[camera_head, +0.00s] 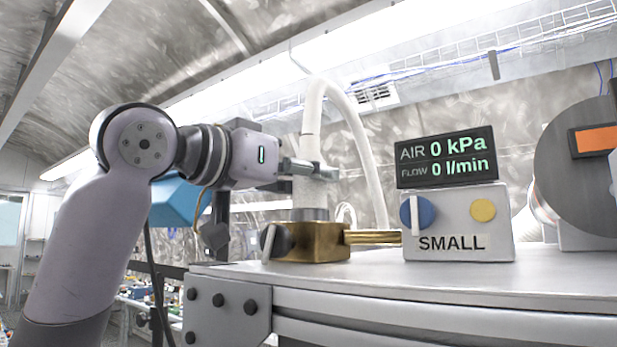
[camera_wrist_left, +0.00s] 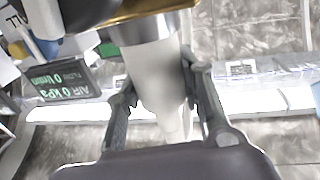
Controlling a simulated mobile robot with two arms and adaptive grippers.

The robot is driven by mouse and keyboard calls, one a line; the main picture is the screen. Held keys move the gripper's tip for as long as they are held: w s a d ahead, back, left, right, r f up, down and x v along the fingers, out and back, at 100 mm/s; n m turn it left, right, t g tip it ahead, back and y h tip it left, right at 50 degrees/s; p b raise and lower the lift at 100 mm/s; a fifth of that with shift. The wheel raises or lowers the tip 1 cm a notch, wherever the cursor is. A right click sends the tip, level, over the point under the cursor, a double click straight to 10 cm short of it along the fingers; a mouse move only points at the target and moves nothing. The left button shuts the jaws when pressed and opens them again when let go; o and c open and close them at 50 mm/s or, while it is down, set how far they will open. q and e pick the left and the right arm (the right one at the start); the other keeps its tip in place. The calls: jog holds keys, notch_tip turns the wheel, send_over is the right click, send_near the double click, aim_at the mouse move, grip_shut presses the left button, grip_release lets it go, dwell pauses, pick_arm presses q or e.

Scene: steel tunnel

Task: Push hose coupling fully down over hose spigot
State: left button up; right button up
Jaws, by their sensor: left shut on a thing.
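The white hose coupling (camera_head: 309,192) stands upright on the end of a white hose (camera_head: 314,110) that loops over to the right. It also shows in the left wrist view (camera_wrist_left: 158,75). My left gripper (camera_head: 312,172) comes in from the left and is shut around the coupling, with a finger on each side in the left wrist view (camera_wrist_left: 162,98). Below the coupling, a grey metal collar (camera_head: 308,214) sits on the brass block (camera_head: 318,242). The coupling's lower end meets this collar with no clear gap. The spigot itself is hidden. My right gripper is out of view.
A black-handled valve (camera_head: 272,243) is on the block's left side. A brass pipe (camera_head: 375,237) leads right to a grey box labelled SMALL (camera_head: 458,225). Its display (camera_head: 446,157) reads 0 kPa and 0 l/min. The steel bench top (camera_head: 450,277) is clear in front.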

aim_at(302, 148)
pick_arm(q)
jog(key=shift+r+p, duration=1.55)
jog(key=shift+r, duration=0.35)
dwell(0.8)
jog(key=shift+f+b, duration=1.9)
jog(key=shift+f, duration=0.75)
jog(key=o, duration=1.2)
jog(key=shift+o, duration=0.2)
jog(key=v, duration=1.2)
jog(key=shift+r, duration=0.15)
